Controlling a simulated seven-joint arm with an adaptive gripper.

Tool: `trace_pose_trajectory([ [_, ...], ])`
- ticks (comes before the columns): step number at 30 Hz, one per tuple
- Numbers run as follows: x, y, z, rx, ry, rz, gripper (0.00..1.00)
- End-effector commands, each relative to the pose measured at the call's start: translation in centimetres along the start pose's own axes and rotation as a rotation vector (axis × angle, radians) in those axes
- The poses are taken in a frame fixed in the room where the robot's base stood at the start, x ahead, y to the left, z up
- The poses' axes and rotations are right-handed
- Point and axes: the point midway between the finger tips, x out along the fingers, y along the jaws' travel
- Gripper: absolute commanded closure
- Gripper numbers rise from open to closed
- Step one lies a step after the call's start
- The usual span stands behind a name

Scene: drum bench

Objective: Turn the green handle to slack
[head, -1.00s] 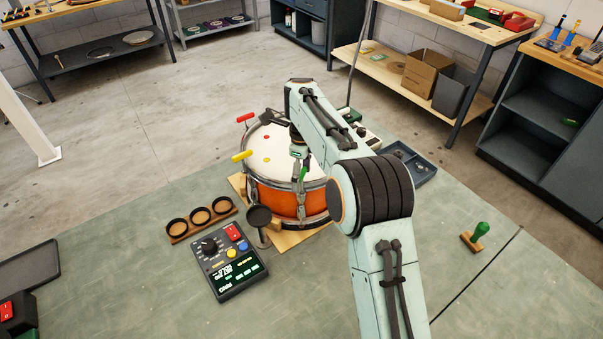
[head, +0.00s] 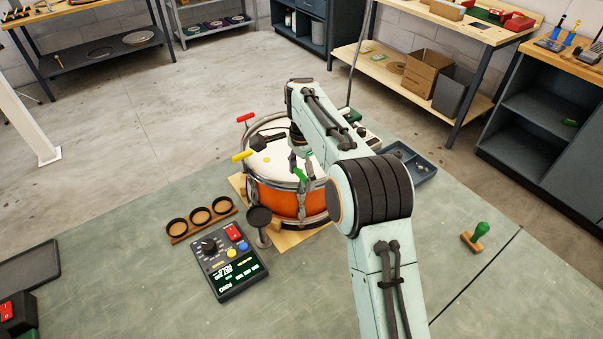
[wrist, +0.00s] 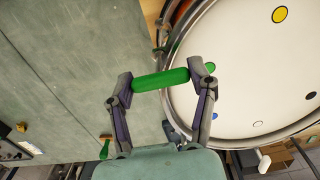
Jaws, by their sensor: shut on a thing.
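The green handle (wrist: 160,80) is a rounded bar at the drum's rim, held between my fingertips in the wrist view. My gripper (wrist: 161,82) is shut on it, one finger at each end. In the head view a small part of the green handle (head: 300,175) shows at the drum's near edge, below my wrist. The drum (head: 268,196) has an orange shell, a metal hoop and a white head with coloured dots. The fitting under the handle is mostly hidden.
A yellow handle (head: 242,155) and a red handle (head: 245,117) stick out from the drum's left rim. A black cup on a stand (head: 259,217) and a control box with a lit display (head: 236,270) stand near. A green-handled stamp (head: 476,236) is at right, with clear bench around it.

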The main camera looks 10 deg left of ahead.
Motion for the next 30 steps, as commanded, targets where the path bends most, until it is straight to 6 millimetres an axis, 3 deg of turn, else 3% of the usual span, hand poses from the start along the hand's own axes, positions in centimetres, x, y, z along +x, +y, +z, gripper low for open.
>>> trace_pose_trajectory([
  [30,0.44,0.09,-0.01,-0.965,-0.005,0.006,0.80],
])
